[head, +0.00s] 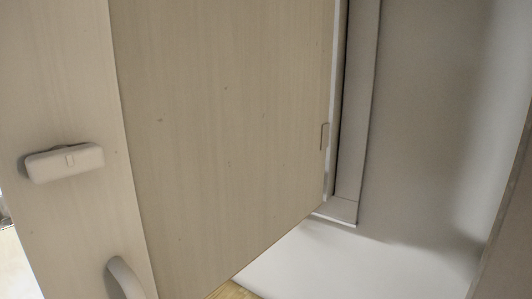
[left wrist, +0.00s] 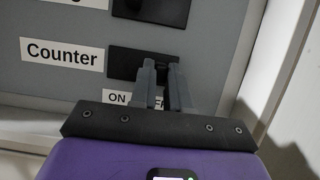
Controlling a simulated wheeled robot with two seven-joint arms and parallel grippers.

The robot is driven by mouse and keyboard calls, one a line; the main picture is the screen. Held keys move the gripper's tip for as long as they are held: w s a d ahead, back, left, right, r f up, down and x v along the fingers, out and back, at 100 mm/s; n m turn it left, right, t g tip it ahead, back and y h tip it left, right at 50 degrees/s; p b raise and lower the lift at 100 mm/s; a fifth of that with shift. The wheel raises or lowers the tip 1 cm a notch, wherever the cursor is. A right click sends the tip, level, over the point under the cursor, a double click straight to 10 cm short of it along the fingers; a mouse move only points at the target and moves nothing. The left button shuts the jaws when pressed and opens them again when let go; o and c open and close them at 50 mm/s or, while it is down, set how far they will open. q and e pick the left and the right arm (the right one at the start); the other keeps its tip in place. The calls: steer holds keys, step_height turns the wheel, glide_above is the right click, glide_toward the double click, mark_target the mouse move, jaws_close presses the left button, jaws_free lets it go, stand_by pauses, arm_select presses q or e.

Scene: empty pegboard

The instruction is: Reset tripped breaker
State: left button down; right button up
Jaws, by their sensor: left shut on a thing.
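In the left wrist view, a grey breaker panel (left wrist: 40,82) fills the upper left. A black breaker plate (left wrist: 122,62) sits beside a white label (left wrist: 62,54) reading "Counter". My left gripper (left wrist: 162,70) is at the right part of this plate, its two grey fingers close together around the switch lever. The fingers hide most of the lever, so I cannot tell its position. An "ON" label (left wrist: 118,97) shows below, partly covered by the fingers. Neither gripper shows in the head view.
Another black breaker (left wrist: 150,10) lies above, cut off by the frame. A pale frame edge (left wrist: 232,60) borders the panel on the right. The head view shows a wooden door or panel (head: 225,120), a rounded beige fitting (head: 63,163), a curved handle (head: 126,279) and white floor (head: 350,265).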

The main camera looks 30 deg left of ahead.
arm_select(q)
steer(key=shift+d, duration=0.15)
steer(key=c, duration=1.4)
jaws_free()
steer(key=o, duration=0.3)
steer(key=shift+d, duration=0.15)
steer(key=b+v, duration=0.2)
steer(key=v, duration=0.5)
steer(key=shift+s, duration=0.3)
steer(key=shift+f, duration=0.1)
